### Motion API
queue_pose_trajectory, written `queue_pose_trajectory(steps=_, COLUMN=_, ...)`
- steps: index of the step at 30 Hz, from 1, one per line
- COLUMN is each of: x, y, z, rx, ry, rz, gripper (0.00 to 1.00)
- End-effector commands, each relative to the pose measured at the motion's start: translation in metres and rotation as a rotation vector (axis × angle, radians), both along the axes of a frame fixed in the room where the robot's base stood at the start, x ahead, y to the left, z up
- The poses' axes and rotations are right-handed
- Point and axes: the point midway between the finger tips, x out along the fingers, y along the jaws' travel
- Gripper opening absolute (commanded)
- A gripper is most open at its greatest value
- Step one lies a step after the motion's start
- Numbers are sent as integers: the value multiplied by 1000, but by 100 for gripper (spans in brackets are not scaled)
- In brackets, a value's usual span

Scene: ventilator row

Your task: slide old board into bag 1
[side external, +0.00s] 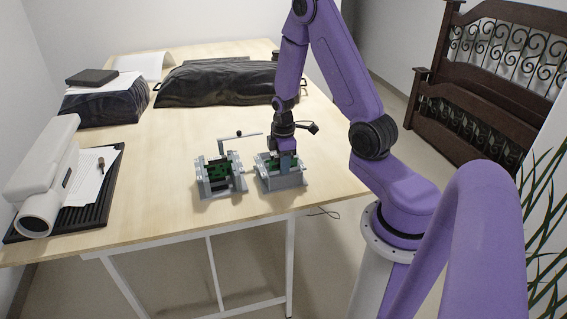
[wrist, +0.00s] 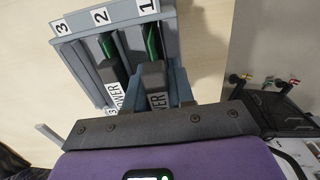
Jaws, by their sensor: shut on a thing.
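My gripper (side external: 287,158) points down at the right-hand grey rack (side external: 284,182) on the table. In the wrist view, the rack (wrist: 88,67) has slots labelled 3, 2 and 1 from left to right. My gripper is shut on a dark-topped board (wrist: 153,76) with a partly hidden white label. Its green edge lines up with the slot labelled 1 (wrist: 147,8). I cannot tell how deep it sits. Another dark-topped board (wrist: 109,47) stands beside it, in line with slot 2. No thing is clearly marked as the old board.
A second grey rack (side external: 220,188) with green boards stands just left, with a thin arm-like rod (side external: 240,134) behind. A large black cover or bag (side external: 215,83) lies at the back. A white device (side external: 48,175) stands on a black tray (side external: 100,212) at the left. Bare tabletop lies between.

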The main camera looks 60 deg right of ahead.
Motion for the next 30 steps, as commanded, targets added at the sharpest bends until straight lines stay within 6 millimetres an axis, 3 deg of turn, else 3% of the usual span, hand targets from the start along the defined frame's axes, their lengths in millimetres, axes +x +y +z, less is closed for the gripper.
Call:
queue_pose_trajectory(steps=1, x=-2, y=1, z=-8, rx=2, ry=5, rz=0, gripper=0)
queue_pose_trajectory(steps=13, x=-2, y=1, z=-18, rx=2, ry=5, rz=0, gripper=0)
queue_pose_trajectory(steps=27, x=-1, y=1, z=-20, rx=1, ry=2, rz=1, gripper=0)
queue_pose_trajectory(steps=28, x=-1, y=1, z=-20, rx=1, ry=2, rz=1, gripper=33)
queue_pose_trajectory(steps=30, x=-1, y=1, z=-20, rx=1, ry=2, rz=1, gripper=48)
